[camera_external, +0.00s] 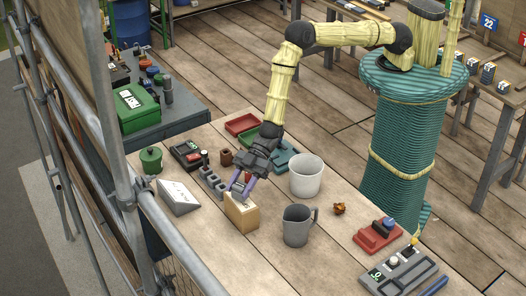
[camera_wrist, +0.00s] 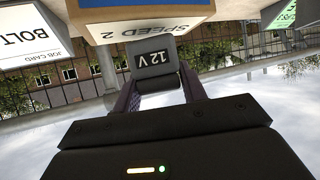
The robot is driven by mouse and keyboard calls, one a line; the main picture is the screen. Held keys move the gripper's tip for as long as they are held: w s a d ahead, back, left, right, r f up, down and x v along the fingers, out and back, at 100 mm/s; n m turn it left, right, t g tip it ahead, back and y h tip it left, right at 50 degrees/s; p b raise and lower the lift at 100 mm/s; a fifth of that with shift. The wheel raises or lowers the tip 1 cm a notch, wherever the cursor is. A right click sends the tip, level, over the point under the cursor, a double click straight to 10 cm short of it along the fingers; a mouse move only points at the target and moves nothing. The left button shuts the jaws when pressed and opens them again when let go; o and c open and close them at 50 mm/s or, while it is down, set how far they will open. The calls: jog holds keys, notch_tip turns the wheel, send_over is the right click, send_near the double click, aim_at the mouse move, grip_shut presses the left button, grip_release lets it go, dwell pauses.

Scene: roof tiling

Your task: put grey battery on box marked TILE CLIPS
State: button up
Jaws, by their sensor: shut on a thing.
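The grey battery, marked 12 V, shows in the wrist view (camera_wrist: 153,58). My gripper (camera_wrist: 158,84) is shut on it, with one finger on each side. In the external view my gripper (camera_external: 241,186) points down over a tan box (camera_external: 241,214) on the workbench. The battery is at or just above this box's top; I cannot tell whether they touch. In the wrist view a box face lettered SPEED 2 (camera_wrist: 165,30) is close beside the battery. I cannot read TILE CLIPS on any box.
A grey mug (camera_external: 297,227) and a white bucket (camera_external: 306,177) stand right of the tan box. A pale wedge-shaped thing (camera_external: 178,199) and grey blocks (camera_external: 212,181) are to its left. Coloured trays (camera_external: 242,124) lie behind. A red holder (camera_external: 377,236) is farther right.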

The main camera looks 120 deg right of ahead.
jog(key=shift+f, duration=0.4)
jog(key=shift+f, duration=0.2)
jog(key=o, duration=1.1)
jog(key=shift+r, duration=0.1)
jog(key=shift+r, duration=0.1)
jog(key=shift+s, duration=0.1)
jog(key=b+v, duration=0.3)
jog(key=v, duration=0.9)
jog(key=shift+b, duration=0.35)
